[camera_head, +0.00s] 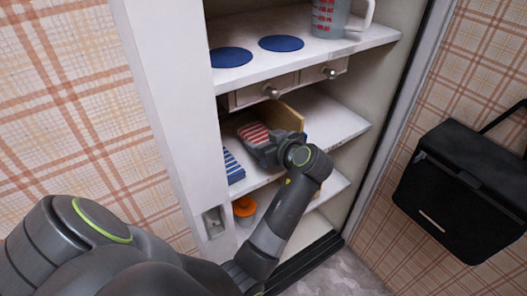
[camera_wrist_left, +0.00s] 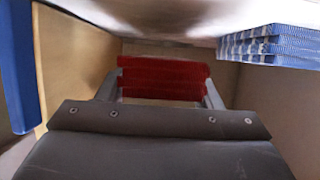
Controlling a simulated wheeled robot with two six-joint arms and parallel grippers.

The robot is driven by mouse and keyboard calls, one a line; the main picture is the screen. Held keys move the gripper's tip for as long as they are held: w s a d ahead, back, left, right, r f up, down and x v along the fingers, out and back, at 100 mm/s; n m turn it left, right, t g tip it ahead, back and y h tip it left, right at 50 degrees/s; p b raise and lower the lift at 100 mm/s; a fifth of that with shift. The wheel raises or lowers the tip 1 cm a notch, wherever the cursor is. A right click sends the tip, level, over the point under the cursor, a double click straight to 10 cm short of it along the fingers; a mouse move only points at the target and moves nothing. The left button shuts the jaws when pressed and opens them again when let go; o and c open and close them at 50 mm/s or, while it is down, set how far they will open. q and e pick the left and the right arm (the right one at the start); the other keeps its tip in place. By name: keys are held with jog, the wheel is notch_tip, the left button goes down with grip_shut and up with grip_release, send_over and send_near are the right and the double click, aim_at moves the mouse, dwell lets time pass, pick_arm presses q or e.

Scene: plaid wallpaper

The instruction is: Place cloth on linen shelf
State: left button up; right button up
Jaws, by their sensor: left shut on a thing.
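A red cloth with white stripes (camera_head: 254,133) is inside the cabinet, at the middle shelf (camera_head: 335,123). My left gripper (camera_head: 266,149) is inside that compartment and shut on this cloth. In the left wrist view, the red cloth (camera_wrist_left: 163,78) spans the space between the two fingers (camera_wrist_left: 162,92). Whether the cloth touches the shelf cannot be told. A blue-and-white striped cloth stack (camera_head: 233,167) lies to the left of the gripper; it also shows at the upper right of the left wrist view (camera_wrist_left: 270,46). My right gripper is not in view.
A tan board (camera_head: 287,115) stands beside the gripper, with a blue thing (camera_wrist_left: 15,70) past it. Above are drawers with knobs (camera_head: 271,91), two blue discs (camera_head: 281,43) and a measuring jug (camera_head: 330,18). An orange-topped jar (camera_head: 244,207) sits below. A black bag (camera_head: 465,190) hangs right.

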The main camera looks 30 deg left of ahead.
pick_arm(q)
notch_tip(320, 180, down, 3)
jog(key=shift+r, duration=0.15)
jog(key=shift+f, duration=0.3)
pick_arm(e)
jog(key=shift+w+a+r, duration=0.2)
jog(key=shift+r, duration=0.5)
pick_arm(q)
jog(key=shift+f+b, duration=0.1)
jog(key=shift+b, duration=0.2)
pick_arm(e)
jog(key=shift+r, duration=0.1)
pick_arm(q)
jog(key=o, duration=1)
jog(key=shift+c, duration=0.2)
jog(key=shift+r, duration=0.2)
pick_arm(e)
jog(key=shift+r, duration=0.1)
